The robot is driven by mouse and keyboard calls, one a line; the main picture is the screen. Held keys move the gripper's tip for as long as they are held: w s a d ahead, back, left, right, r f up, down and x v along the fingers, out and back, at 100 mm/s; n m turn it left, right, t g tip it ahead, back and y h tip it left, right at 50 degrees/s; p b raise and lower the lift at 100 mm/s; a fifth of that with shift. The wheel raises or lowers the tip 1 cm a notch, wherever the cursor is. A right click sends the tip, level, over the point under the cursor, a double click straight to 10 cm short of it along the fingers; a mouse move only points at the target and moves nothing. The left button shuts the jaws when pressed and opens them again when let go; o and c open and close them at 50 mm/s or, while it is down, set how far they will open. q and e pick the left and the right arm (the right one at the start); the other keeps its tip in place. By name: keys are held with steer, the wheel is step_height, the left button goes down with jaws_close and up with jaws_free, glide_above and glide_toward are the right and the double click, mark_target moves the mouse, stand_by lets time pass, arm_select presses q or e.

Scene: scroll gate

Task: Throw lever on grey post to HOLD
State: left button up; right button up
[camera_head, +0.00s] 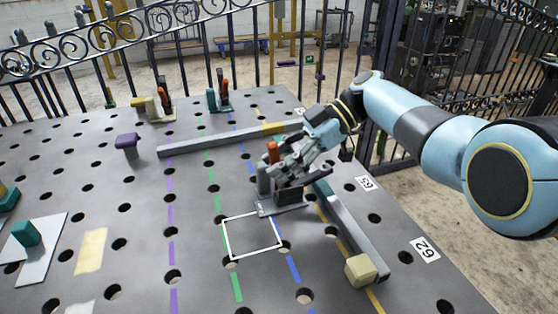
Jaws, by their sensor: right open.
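A lever with an orange grip (272,151) stands beside a grey post (264,180) on a flat grey base plate (268,209) near the middle of the table. My right gripper (278,174) reaches in from the right, with its fingers close to the lever, just right of and below the orange grip. It is open. I cannot tell whether a finger touches the lever, and the gripper hides its lower part. No HOLD marking is readable. My left gripper is not in view.
The perforated grey table (140,215) carries a white square outline (230,241) just in front of the post. A long grey bar (205,141) lies behind it, another (350,232) to its right. Two similar orange-gripped fixtures (164,102) (224,93) stand at the back.

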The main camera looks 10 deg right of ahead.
steer(key=v, duration=1.2)
